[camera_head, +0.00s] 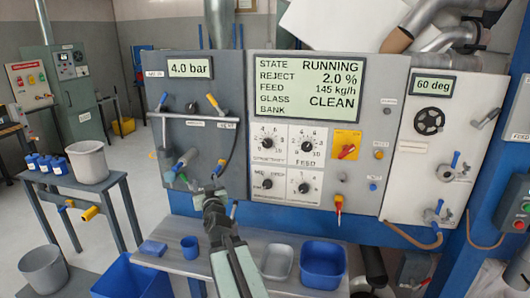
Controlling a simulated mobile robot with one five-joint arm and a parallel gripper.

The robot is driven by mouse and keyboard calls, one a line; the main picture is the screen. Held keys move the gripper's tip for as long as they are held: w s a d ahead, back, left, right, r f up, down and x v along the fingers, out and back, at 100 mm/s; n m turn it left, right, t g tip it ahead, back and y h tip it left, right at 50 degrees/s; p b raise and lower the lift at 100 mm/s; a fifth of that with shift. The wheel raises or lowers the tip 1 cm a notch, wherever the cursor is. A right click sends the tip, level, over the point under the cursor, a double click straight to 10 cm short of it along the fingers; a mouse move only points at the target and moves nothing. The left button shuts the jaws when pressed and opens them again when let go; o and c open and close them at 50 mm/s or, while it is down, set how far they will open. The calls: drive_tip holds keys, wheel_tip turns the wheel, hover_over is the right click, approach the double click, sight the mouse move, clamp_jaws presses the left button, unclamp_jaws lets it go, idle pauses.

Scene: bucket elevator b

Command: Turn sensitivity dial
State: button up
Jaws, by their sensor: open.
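The sensitivity dial (267,143) is a dark round knob on a white scale plate, upper left of several dials on the panel's middle section. Its label is small and blurred but seems to read SENSITIVITY. The feed dial (307,146) is just to its right. My gripper (213,194) is below and left of the sensitivity dial, in front of the panel's lower edge. It is open, apart from the dial, and appears to hold nothing. The screen (305,82) above the dials reads RUNNING, reject 2.0 %, feed 145 kg/h, glass CLEAN.
Left of the dials, a grey panel (185,135) carries yellow and blue levers and a hose that stick out. A yellow plate with a red switch (346,145) is right of the feed dial. Below, a bench (185,262) holds a blue tray (321,280) and a blue cup (190,248).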

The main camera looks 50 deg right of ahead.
drive_tip(key=s+d+r+m+h, duration=0.3)
drive_tip(key=s+d+r+h, duration=0.15)
drive_tip(key=d, duration=0.35)
drive_tip(key=m+g+h, duration=0.5)
drive_tip(key=h, duration=0.2)
approach(267, 144)
drive_tip(key=d, duration=0.1)
drive_tip(key=shift+n, duration=0.3)
drive_tip(key=p+x, duration=0.2)
drive_tip(key=x, duration=0.5)
drive_tip(key=shift+w+d+r+p, duration=0.15)
drive_tip(key=shift+w+r+p, duration=0.15)
drive_tip(key=shift+r, duration=0.05)
clamp_jaws()
